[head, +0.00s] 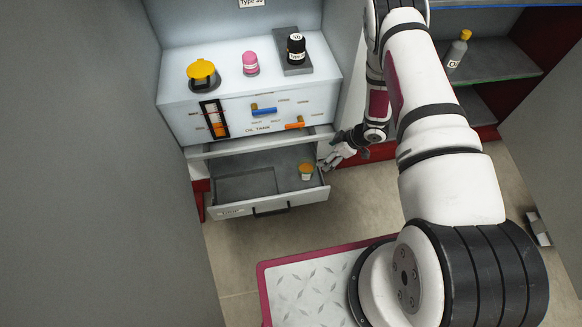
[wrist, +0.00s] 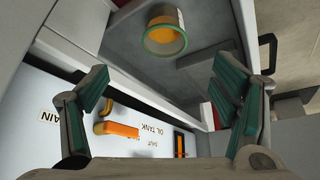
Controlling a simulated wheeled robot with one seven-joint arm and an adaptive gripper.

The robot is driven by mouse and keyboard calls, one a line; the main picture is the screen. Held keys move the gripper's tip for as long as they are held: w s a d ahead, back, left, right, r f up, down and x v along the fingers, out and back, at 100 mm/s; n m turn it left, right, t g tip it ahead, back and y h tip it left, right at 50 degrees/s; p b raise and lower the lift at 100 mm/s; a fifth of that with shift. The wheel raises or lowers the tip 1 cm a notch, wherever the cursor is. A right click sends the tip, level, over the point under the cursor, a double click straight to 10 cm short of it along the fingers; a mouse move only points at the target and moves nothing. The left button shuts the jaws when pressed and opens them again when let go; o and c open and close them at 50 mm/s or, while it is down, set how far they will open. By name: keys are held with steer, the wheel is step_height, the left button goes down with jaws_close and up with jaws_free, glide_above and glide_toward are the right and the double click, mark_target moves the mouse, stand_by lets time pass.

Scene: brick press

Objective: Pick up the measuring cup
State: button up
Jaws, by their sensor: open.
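The measuring cup (head: 306,171), small with an orange-yellow inside, stands in the right part of an open grey drawer (head: 232,213). In the wrist view the cup (wrist: 165,38) shows a green rim and a yellow band, at the top centre between and beyond the fingers. My gripper (head: 329,162) is just right of the drawer in the head view, near the cup but apart from it. In the wrist view my gripper (wrist: 163,85) has its two fingers wide apart with nothing between them.
Above the drawer, the white cabinet (head: 180,118) has a blue handle (head: 264,110) and an orange handle (head: 294,126). On its top stand a yellow-lidded container (head: 202,73), a pink bottle (head: 250,63) and a dark bottle (head: 296,46).

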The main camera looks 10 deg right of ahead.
mark_target(313, 163)
steer(key=b+x, duration=0.1)
steer(key=x, duration=0.2)
steer(key=b+x, duration=0.1)
steer(key=x, duration=0.2)
steer(key=b+x, duration=0.1)
steer(key=x, duration=0.3)
steer(key=shift+s+a+r, duration=0.15)
steer(key=shift+a+r, duration=0.05)
steer(key=shift+a, duration=0.2)
steer(key=b+x, duration=0.2)
steer(key=x, duration=0.3)
steer(key=shift+s+f, duration=0.1)
steer(key=c, duration=1.4)
steer(key=shift+o, duration=0.2)
